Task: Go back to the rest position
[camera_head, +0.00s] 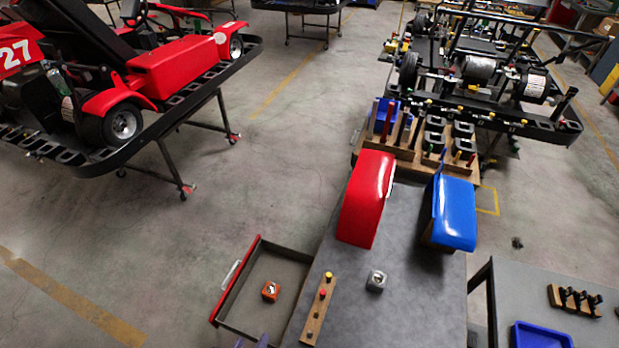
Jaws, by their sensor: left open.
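My left gripper (252,342) shows only as small purple tips at the bottom edge, by the near end of the open drawer (228,313). Its tips are apart, and I see nothing between them. The rest of that arm is out of the picture. My right gripper is not in view. An orange block (270,291) with a round metal-looking top lies inside the drawer, beyond the gripper and apart from it.
A red kart (160,70) stands left, a kart chassis (480,100) behind. Floor between is clear.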

